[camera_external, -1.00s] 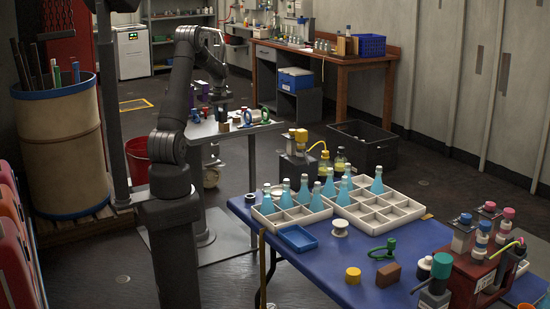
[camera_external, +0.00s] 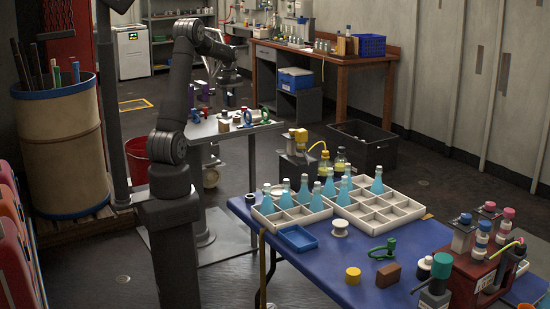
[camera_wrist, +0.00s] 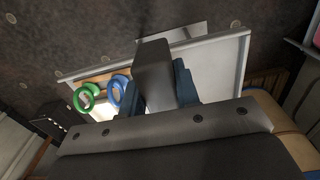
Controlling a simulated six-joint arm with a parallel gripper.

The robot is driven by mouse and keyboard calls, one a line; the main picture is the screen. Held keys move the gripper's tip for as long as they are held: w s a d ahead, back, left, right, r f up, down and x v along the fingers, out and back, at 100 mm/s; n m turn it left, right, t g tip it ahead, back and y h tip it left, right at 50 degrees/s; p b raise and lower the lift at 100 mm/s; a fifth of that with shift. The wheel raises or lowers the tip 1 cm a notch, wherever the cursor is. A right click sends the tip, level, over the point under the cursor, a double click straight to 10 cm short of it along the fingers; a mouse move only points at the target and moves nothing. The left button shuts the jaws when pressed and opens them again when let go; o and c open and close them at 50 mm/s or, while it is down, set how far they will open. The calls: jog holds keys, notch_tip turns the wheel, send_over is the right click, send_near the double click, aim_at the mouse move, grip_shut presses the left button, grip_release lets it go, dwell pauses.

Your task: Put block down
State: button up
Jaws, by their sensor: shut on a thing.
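My gripper (camera_external: 230,88) is above the small grey table (camera_external: 205,130) in the external view. In the wrist view my gripper (camera_wrist: 158,88) has its two dark blue fingers closed on either side of a dark grey-brown block (camera_wrist: 154,65). The block sticks out past the fingertips, with the pale tabletop behind it. In the external view the block is too small and dark to tell apart from the gripper.
A green ring (camera_wrist: 84,97) and a blue ring (camera_wrist: 117,92) are on the small table, left of the block in the wrist view. The blue table (camera_external: 315,260) holds trays with bottles.

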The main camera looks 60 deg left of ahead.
jog(key=w+d+m, duration=0.2)
jog(key=w+d, duration=0.2)
jog(key=d, duration=0.7)
jog(key=w+d+m, duration=0.2)
jog(key=w+d, duration=0.3)
jog(key=d, duration=0.6)
jog(key=w+d+m, duration=0.2)
jog(key=w+d, duration=0.2)
jog(key=d, duration=0.7)
jog(key=d+m, duration=0.3)
jog(key=d, duration=1.3)
jog(key=s+d+m, duration=0.2)
jog(key=s+d, duration=0.4)
jog(key=d, duration=0.6)
jog(key=s+d+m, duration=0.2)
jog(key=s+d, duration=0.4)
jog(key=d, duration=0.6)
jog(key=s+d+m, duration=0.5)
jog(key=s+d, duration=1)
jog(key=s, duration=0.4)
send_over(334, 256)
notch_tip(334, 256, down, 24)
jog(key=shift+s+f, duration=0.1)
jog(key=shift+f, duration=1.9)
